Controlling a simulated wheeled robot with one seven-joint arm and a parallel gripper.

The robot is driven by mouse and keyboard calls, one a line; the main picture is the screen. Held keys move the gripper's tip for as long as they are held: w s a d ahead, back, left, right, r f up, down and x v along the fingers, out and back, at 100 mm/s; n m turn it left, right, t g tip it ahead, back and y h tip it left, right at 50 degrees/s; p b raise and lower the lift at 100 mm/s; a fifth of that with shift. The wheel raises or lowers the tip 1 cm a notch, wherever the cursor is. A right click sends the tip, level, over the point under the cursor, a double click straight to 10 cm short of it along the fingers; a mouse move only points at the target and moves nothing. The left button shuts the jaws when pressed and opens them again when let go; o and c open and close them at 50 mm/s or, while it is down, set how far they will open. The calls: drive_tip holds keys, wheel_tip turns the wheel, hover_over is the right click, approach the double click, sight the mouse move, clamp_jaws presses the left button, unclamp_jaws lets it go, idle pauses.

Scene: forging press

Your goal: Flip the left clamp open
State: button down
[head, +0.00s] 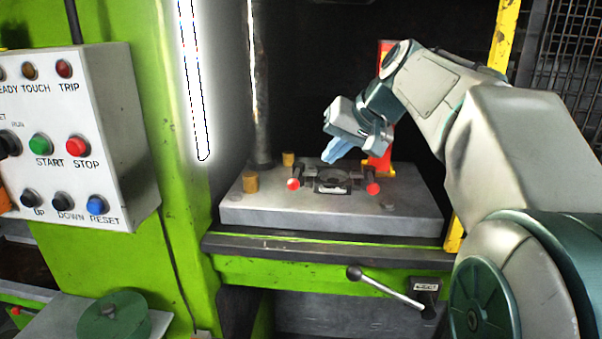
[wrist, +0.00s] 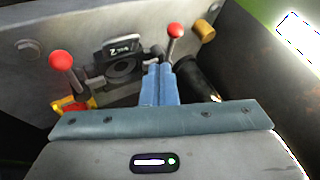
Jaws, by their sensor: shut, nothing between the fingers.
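The left clamp's red knob (head: 293,184) is at the left side of the dark fixture (head: 333,181) on the press bed. In the wrist view this knob (wrist: 175,31) appears at upper right, on a thin lever just beyond the fingertips. The right clamp's red knob (head: 373,188) is on the fixture's other side; it shows at left in the wrist view (wrist: 61,60). My gripper (head: 331,158), with blue fingers, is shut and empty above the back of the fixture. Its fingertips (wrist: 159,68) overlap the left clamp's lower part in the wrist view; contact cannot be told.
Brass posts (head: 250,182) stand on the grey bed plate (head: 330,212) left of the fixture. A red upright panel (head: 384,150) stands behind it at right. The green press frame (head: 175,150) and a button box (head: 80,135) are at left.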

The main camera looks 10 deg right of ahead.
drive_tip(key=shift+w, duration=0.15)
drive_tip(key=p+x, duration=0.1)
drive_tip(key=x, duration=0.8)
drive_tip(key=shift+w+a+f, duration=0.15)
drive_tip(key=shift+w+f, duration=0.05)
drive_tip(key=shift+f, duration=0.15)
